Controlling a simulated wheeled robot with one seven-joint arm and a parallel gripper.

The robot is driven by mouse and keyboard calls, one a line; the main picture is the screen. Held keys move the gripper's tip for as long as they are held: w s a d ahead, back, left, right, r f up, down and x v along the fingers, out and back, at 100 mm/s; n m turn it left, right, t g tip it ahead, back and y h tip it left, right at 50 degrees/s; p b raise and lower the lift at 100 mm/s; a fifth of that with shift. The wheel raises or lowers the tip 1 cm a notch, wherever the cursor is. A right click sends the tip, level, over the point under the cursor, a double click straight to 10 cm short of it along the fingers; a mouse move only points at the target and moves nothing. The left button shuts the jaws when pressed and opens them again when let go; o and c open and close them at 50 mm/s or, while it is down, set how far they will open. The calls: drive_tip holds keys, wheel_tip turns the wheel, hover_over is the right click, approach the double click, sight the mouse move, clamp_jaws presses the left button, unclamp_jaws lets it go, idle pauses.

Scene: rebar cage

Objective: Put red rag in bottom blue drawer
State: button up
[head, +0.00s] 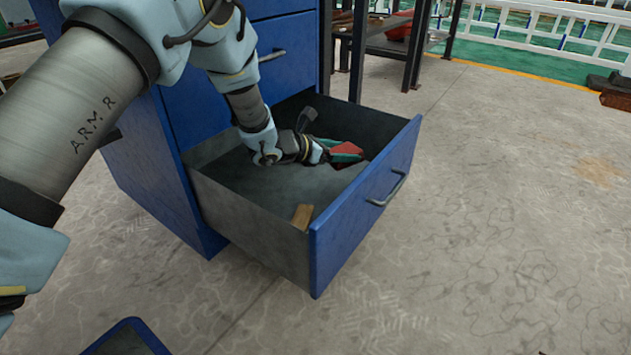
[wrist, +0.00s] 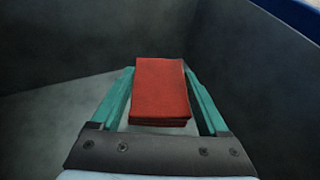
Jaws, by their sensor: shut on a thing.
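The red rag (head: 347,149) is a folded red block held between the teal fingers of my gripper (head: 328,150). In the wrist view the rag (wrist: 161,88) lies between the two fingers of my gripper (wrist: 161,95), which are shut on it. The bottom blue drawer (head: 360,215) is pulled out of the blue cabinet (head: 285,45), and its grey inside shows. My gripper and the rag are inside the drawer's outline, toward its far right corner. I cannot tell whether the rag touches the drawer floor.
A small tan block (head: 302,215) lies in the drawer near its front left corner. A dark metal rack (head: 385,40) stands behind the cabinet. The concrete floor to the right of the drawer is clear.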

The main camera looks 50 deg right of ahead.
sight(340, 183)
wheel_tip(340, 183, down, 8)
drive_tip(key=b, duration=0.4)
drive_tip(key=shift+r, duration=0.1)
drive_tip(key=o, duration=1.2)
drive_tip(key=shift+o, duration=0.2)
drive_tip(key=p+v, duration=0.4)
drive_tip(key=v, duration=0.2)
drive_tip(key=shift+w+a+r, duration=0.1)
drive_tip(key=shift+a+r, duration=0.1)
drive_tip(key=shift+w+a, duration=0.15)
drive_tip(key=shift+a, duration=0.35)
